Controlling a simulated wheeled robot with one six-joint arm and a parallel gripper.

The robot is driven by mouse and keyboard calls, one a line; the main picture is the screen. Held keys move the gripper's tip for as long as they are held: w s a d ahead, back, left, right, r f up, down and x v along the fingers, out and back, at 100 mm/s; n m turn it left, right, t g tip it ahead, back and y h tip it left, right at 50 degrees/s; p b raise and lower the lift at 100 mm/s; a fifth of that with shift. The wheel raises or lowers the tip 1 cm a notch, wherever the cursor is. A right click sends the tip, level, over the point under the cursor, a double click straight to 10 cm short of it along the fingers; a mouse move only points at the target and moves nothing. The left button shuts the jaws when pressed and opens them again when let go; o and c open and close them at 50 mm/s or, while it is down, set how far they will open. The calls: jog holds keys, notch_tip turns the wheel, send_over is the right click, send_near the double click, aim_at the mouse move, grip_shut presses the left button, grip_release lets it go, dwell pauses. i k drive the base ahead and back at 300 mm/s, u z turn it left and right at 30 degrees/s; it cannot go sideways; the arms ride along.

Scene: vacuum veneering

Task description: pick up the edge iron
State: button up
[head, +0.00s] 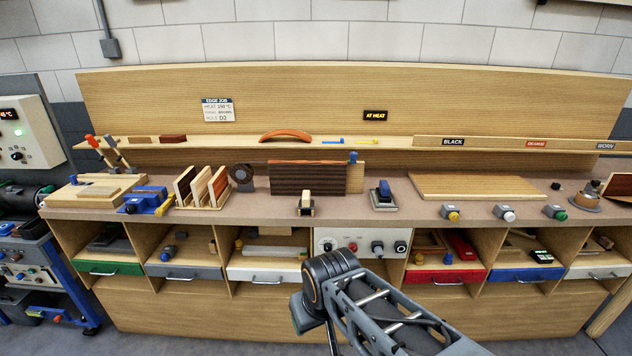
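The edge iron appears to be the small tool with a blue handle and a grey metal base (384,195). It sits upright on the brown bench top, right of the dark striped panel (306,178). Part of my arm shows at the bottom centre, in front of the drawers and below the bench top. My gripper's fingers do not show, so I cannot see whether they are open or shut. Nothing of my arm touches the iron.
A small wood-and-black tool (306,204) stands left of the iron. A pale board (476,186) lies to its right. Knobbed tools, including a yellow one (451,212), line the front edge. A shelf (220,142) runs behind. The bench directly around the iron is clear.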

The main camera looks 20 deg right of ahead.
aim_at(383, 196)
jog(key=z, duration=0.3)
jog(key=k, duration=0.4)
jog(key=z, duration=0.9)
jog(key=i, duration=1.75)
jog(key=u, duration=0.7)
